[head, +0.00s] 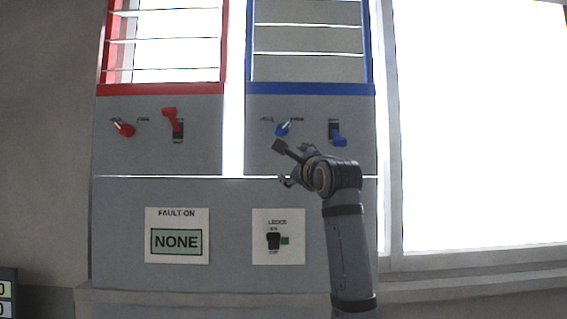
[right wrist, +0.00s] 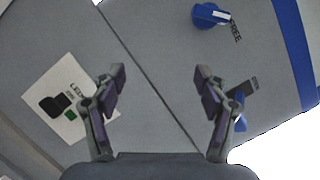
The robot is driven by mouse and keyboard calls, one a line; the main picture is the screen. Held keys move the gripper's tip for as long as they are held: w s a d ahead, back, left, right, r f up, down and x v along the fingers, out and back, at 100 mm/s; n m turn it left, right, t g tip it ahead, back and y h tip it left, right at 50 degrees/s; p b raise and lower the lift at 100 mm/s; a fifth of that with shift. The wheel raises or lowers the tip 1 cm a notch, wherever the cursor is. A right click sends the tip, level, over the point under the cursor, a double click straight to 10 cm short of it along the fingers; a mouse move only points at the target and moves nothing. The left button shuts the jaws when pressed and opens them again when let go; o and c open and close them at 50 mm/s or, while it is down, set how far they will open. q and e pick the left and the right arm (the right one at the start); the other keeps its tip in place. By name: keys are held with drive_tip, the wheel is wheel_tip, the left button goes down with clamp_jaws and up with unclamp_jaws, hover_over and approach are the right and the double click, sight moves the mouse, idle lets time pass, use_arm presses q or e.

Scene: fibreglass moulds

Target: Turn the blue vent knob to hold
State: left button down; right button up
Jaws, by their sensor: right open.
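The blue vent knob (head: 283,128) sits on the grey panel under the blue-framed vent, between two small labels; its white-marked pointer tilts up to the right in the head view. It also shows at the top of the right wrist view (right wrist: 210,15), with the word FREE beside it. My right gripper (head: 280,164) is just below the knob in the head view, apart from it. In the right wrist view its two fingers (right wrist: 160,88) are spread wide with nothing between them. My left gripper is not in view.
A blue lever switch (head: 338,138) is right of the knob. A red knob (head: 124,129) and red lever (head: 172,118) are on the left panel. Below are a FAULT ON display reading NONE (head: 176,241) and a black LEDGE switch (head: 273,241). A bright window is at right.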

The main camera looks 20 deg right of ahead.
drive_tip(key=m+t, duration=0.1)
drive_tip(key=m, duration=0.1)
approach(283, 129)
drive_tip(key=p+x, duration=0.3)
drive_tip(key=x, duration=0.1)
drive_tip(key=p+x, duration=0.4)
drive_tip(key=shift+w+r, duration=0.3)
drive_tip(key=shift+w+f, duration=0.1)
drive_tip(key=shift+w, duration=0.25)
drive_tip(key=c, duration=1.2)
